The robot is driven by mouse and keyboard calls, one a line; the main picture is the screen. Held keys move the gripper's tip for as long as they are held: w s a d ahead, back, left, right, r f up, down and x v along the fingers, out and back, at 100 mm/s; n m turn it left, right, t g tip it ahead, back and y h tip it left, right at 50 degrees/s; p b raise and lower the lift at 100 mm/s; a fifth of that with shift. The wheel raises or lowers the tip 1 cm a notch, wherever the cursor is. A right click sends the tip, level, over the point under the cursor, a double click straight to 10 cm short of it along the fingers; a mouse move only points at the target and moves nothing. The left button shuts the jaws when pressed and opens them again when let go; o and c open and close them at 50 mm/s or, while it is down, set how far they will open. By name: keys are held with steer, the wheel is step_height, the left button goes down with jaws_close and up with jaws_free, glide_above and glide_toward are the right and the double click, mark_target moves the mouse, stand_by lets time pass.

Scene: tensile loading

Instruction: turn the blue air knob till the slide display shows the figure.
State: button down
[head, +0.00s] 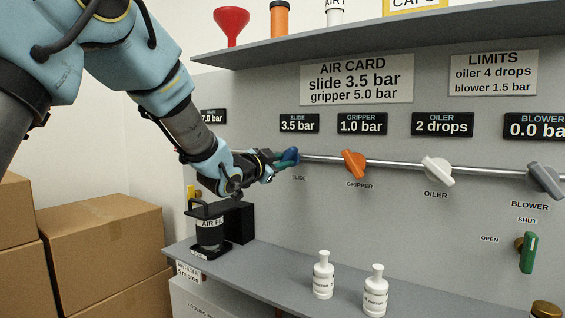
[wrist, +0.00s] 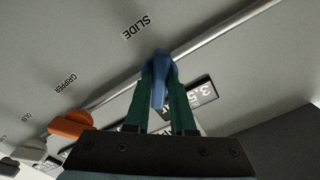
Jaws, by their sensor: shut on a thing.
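The blue air knob (head: 290,155) sits at the left end of the pipe, above the label "SLIDE". In the wrist view the blue knob (wrist: 160,75) stands between the two green fingers of my gripper (wrist: 161,92), which is shut on it. In the head view my gripper (head: 281,163) reaches the knob from the left and partly hides it. The slide display (head: 299,123) above the knob reads 3.5 bar. The air card (head: 356,80) reads slide 3.5 bar and gripper 5.0 bar.
Along the pipe to the right are an orange gripper knob (head: 354,164), a white oiler knob (head: 437,170) and a grey blower knob (head: 544,179). The gripper display (head: 362,123) reads 1.0 bar. Two white bottles (head: 323,275) stand on the lower shelf. Cardboard boxes (head: 105,240) stand at left.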

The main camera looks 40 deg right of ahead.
steer(key=shift+f, duration=0.1)
steer(key=c, duration=0.8)
jaws_free()
steer(key=shift+o, duration=0.2)
steer(key=b+v, duration=0.1)
steer(key=v, duration=0.9)
steer(key=shift+a, duration=0.4)
